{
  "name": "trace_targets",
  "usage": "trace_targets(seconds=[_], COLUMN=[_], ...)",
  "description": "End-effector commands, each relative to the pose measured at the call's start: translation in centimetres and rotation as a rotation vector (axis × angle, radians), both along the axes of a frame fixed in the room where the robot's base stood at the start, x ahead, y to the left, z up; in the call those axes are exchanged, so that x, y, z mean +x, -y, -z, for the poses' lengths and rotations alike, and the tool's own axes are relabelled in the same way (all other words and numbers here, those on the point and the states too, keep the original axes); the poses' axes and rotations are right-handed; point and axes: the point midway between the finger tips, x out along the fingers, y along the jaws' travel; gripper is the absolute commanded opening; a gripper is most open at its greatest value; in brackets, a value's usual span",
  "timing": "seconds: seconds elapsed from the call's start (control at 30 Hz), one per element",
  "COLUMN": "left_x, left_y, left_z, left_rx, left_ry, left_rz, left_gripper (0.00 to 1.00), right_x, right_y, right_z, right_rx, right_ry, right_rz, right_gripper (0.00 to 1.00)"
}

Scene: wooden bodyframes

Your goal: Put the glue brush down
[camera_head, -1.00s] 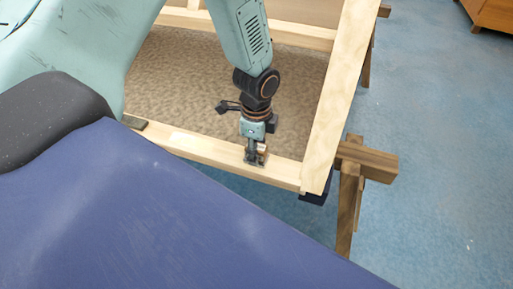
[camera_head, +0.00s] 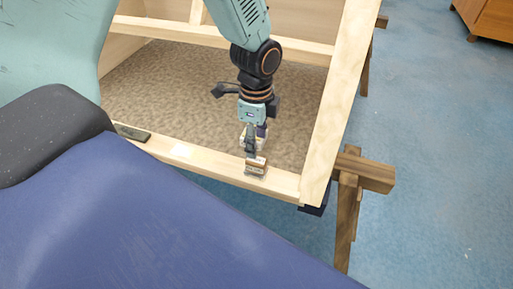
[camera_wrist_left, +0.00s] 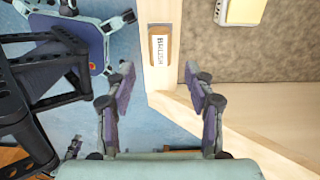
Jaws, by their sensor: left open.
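A small brown piece with a white label reading BRUSH (camera_head: 256,167) sits on the near rail of the pale wooden frame (camera_head: 205,158). It also shows in the left wrist view (camera_wrist_left: 158,47), ahead of the fingers; I cannot make out bristles. My left gripper (camera_head: 254,143) is just behind and above it in the head view. In the left wrist view my left gripper (camera_wrist_left: 160,78) has its fingers spread with nothing between them. My right gripper is in neither view.
A cream block (camera_wrist_left: 241,10) lies by the brown textured panel (camera_wrist_left: 280,50). A dark flat object (camera_head: 132,132) rests on the near rail at left. A wooden trestle (camera_head: 350,205) supports the frame's corner.

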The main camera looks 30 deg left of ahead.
Motion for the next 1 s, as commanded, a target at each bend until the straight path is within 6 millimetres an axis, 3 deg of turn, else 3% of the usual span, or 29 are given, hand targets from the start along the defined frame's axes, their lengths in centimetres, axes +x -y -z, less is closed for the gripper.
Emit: trace_targets(seconds=[0.1,0.27,1.0], left_x=[0.1,0.0,-0.1], left_y=[0.0,0.0,0.0], left_z=[-1.9,-2.9,-2.9], left_rx=[-0.001,-0.001,0.000], left_ry=[0.002,0.000,-0.001], left_rz=[-0.001,0.000,0.000], left_gripper=[0.54,0.54,0.54], right_x=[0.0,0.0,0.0], right_y=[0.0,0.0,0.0], right_z=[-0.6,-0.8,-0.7], right_rx=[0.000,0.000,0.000], right_ry=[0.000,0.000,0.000], right_rz=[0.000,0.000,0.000], right_gripper=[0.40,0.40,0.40])
